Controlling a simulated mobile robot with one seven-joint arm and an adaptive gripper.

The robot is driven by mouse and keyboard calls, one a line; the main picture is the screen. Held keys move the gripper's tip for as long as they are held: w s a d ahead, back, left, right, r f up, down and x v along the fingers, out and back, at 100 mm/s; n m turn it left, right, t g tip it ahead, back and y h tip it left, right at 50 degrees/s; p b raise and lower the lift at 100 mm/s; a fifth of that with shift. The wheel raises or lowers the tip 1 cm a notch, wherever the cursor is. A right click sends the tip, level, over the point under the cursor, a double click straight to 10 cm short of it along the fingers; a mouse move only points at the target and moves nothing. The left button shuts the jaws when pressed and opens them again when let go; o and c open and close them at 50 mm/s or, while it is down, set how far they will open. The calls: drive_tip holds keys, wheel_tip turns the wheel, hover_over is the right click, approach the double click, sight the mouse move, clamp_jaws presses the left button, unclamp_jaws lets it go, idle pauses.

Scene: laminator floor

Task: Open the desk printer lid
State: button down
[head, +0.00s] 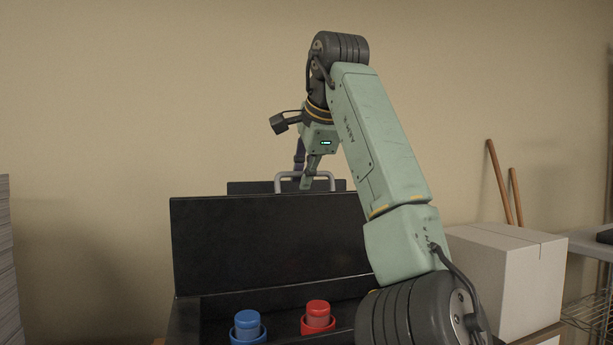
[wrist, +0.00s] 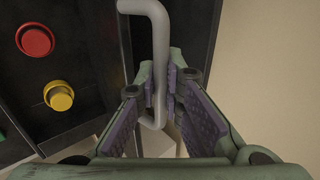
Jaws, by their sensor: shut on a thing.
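The desk printer is a black machine, with a broad dark panel (head: 265,240) standing upright in the head view. A second dark edge (head: 245,187) shows just behind its top. A grey bar handle (head: 288,174) rises there. My gripper (head: 308,180) reaches down to this handle from above. In the wrist view the handle (wrist: 159,40) runs between the purple finger pads of my gripper (wrist: 164,85), which is shut on it. The head view does not show clearly which panel bears the handle.
A blue button (head: 247,324) and a red button (head: 318,314) sit in front of the upright panel. The wrist view shows another red button (wrist: 36,40) and a yellow button (wrist: 60,96). A white box (head: 510,275) stands at right, with wooden poles (head: 503,185) behind.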

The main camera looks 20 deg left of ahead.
drive_tip(key=c, duration=1.7)
unclamp_jaws()
drive_tip(key=shift+d, duration=0.1)
drive_tip(key=shift+s+r, duration=0.1)
drive_tip(key=shift+r, duration=0.05)
drive_tip(key=shift+s+d+r, duration=0.1)
drive_tip(key=shift+s+r, duration=0.15)
drive_tip(key=shift+r, duration=0.15)
drive_tip(key=shift+s+d, duration=1.2)
drive_tip(key=shift+s, duration=0.4)
drive_tip(key=shift+s+d, duration=1.25)
drive_tip(key=shift+s, duration=0.4)
drive_tip(key=shift+s+d, duration=1.2)
drive_tip(key=shift+s, duration=0.4)
